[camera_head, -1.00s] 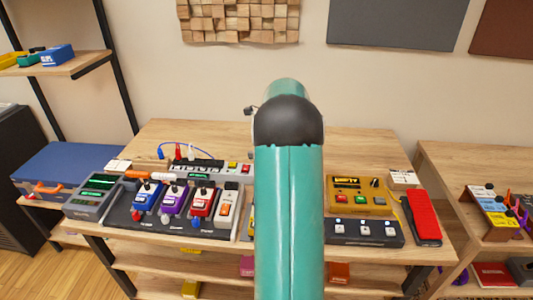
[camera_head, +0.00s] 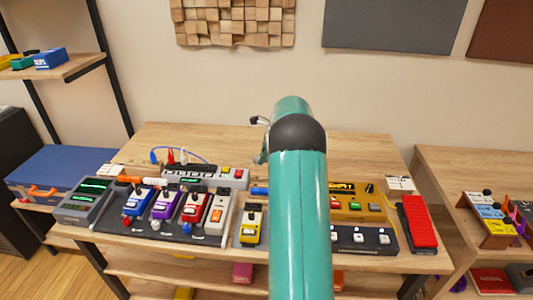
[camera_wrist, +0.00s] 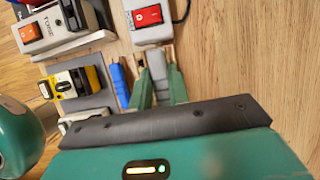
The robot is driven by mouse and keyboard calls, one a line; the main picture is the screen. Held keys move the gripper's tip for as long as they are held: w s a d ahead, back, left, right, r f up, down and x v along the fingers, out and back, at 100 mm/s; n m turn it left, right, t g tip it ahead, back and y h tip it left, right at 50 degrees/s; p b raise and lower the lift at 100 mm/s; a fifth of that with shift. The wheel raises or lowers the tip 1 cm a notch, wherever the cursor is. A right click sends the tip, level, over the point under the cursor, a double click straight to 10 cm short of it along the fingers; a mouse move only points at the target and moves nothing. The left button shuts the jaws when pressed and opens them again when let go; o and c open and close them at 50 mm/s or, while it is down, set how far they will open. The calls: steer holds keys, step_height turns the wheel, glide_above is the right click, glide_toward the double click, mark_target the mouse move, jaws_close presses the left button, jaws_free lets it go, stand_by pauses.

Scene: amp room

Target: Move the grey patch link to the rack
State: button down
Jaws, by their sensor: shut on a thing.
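In the wrist view my gripper (camera_wrist: 163,84) has its green fingers close together, shut on the grey patch link (camera_wrist: 157,68), a narrow grey piece. It is low over or at the wooden tabletop; I cannot tell if the link touches the wood. A blue link (camera_wrist: 119,82) lies just left of the fingers, and shows beside my arm in the head view (camera_head: 259,191). My arm hides the gripper and grey link in the head view. A wooden stand (camera_head: 510,238) with coloured pedals is at the far right; I cannot tell if this is the rack.
The power strip (camera_wrist: 150,33) with a red switch is close ahead of the fingers. A yellow pedal (camera_wrist: 72,82) is to the left. A pedalboard (camera_head: 175,225) fills the table's left half; a gold unit (camera_head: 350,204) and red pedal (camera_head: 417,224) stand right. The back is mostly clear.

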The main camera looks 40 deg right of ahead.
mark_target(260, 177)
step_height(260, 177, down, 2)
steer(key=shift+w, duration=0.1)
steer(key=shift+f, duration=0.35)
steer(key=shift+d+f, duration=0.1)
steer(key=shift+f, duration=1.2)
steer(key=shift+f, duration=1.05)
stand_by(1.2)
steer(key=c, duration=1)
jaws_free()
steer(key=shift+o, duration=0.2)
steer(key=shift+c, duration=0.5)
